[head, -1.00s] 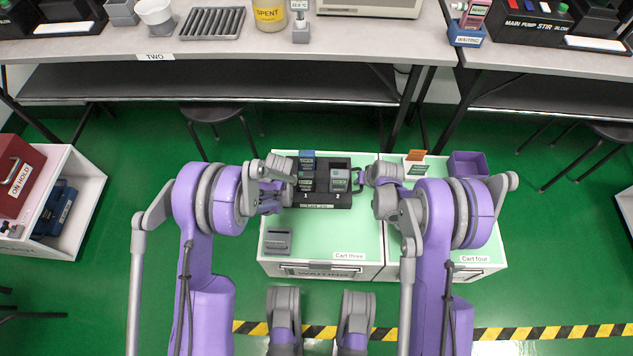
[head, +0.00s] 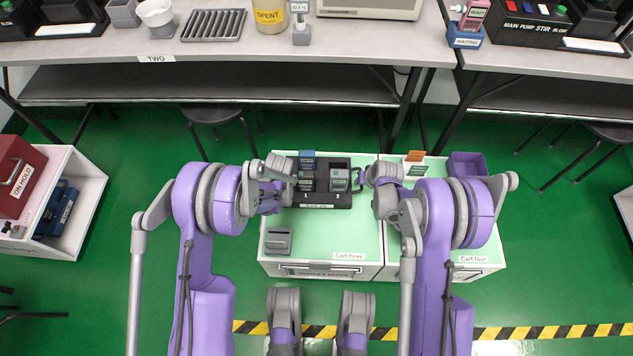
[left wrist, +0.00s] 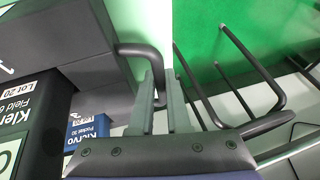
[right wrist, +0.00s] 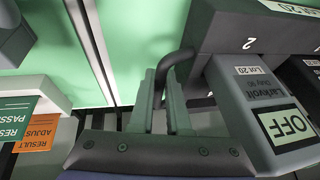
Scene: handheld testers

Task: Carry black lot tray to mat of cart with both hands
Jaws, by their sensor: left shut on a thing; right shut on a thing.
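The black lot tray (head: 322,196) is at the pale green mat (head: 340,232) of Cart three in the head view; whether it touches the mat is not clear. It carries a few handheld testers, one with a grey body (head: 339,180) and one dark (head: 306,182). My left gripper (head: 284,190) is shut on the tray's left handle (left wrist: 140,55). My right gripper (head: 364,180) is shut on the right handle (right wrist: 175,65). A tester reading OFF (right wrist: 285,122) shows in the right wrist view.
A grey holder (head: 277,241) sits on the mat's front left. Cart four (head: 470,248) adjoins on the right, with a purple bin (head: 467,163) and upright result cards (head: 415,162). A stool (head: 212,114) and bench stand behind.

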